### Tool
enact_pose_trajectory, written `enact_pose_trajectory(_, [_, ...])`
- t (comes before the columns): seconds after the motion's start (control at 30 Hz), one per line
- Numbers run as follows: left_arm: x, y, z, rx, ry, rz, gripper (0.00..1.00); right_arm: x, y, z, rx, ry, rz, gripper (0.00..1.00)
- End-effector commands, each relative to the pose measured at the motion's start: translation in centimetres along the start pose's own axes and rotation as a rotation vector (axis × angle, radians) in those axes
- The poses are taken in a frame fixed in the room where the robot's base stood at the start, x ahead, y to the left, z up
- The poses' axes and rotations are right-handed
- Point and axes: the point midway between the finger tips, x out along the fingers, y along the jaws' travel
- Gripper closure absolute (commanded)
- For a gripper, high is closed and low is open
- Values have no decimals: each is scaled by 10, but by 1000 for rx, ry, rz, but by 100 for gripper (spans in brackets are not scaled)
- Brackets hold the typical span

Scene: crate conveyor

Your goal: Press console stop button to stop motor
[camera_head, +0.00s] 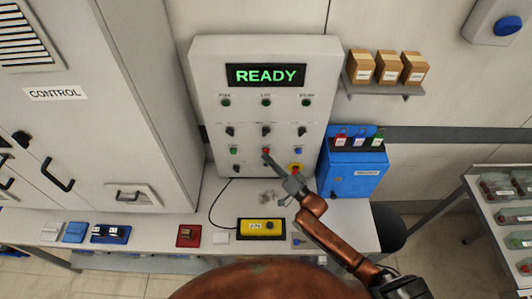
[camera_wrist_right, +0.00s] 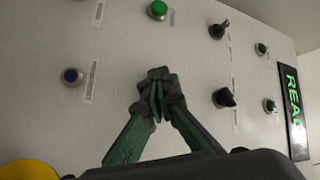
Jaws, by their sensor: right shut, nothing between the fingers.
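The console (camera_head: 212,70) is a pale upright panel with a lit green READY display (camera_head: 265,75). Its rows of buttons and knobs include a red button (camera_head: 265,151) in the middle of a lower row, between a green button (camera_head: 233,151) and a blue one (camera_head: 298,151). My right gripper (camera_head: 267,158) is shut and empty, its tips at or just below the red button. In the right wrist view the shut fingertips (camera_wrist_right: 157,80) point at the panel and hide the red button; I cannot tell whether they touch it. My left gripper is not in view.
A yellow emergency-stop base (camera_head: 295,168) sits close by my right gripper; its edge shows in the wrist view (camera_wrist_right: 25,171). A blue box (camera_head: 352,180) stands right of the console. A yellow pendant (camera_head: 262,228) lies on the bench. Cardboard boxes (camera_head: 388,66) sit on a shelf.

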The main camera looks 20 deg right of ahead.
Motion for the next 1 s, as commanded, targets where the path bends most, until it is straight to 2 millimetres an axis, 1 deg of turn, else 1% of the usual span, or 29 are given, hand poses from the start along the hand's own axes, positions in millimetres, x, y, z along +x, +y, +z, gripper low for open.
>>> enact_pose_trajectory(0.2, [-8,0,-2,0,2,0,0,-8,-7,4,0,1,0,100])
enact_pose_trajectory(0.53, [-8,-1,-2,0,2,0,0,-10,-7,7,0,0,0,100])
enact_pose_trajectory(0.63, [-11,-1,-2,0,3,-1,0,-12,-9,8,1,-1,1,100])
enact_pose_trajectory(1.0, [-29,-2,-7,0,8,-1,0,-36,-28,25,1,-1,2,100])
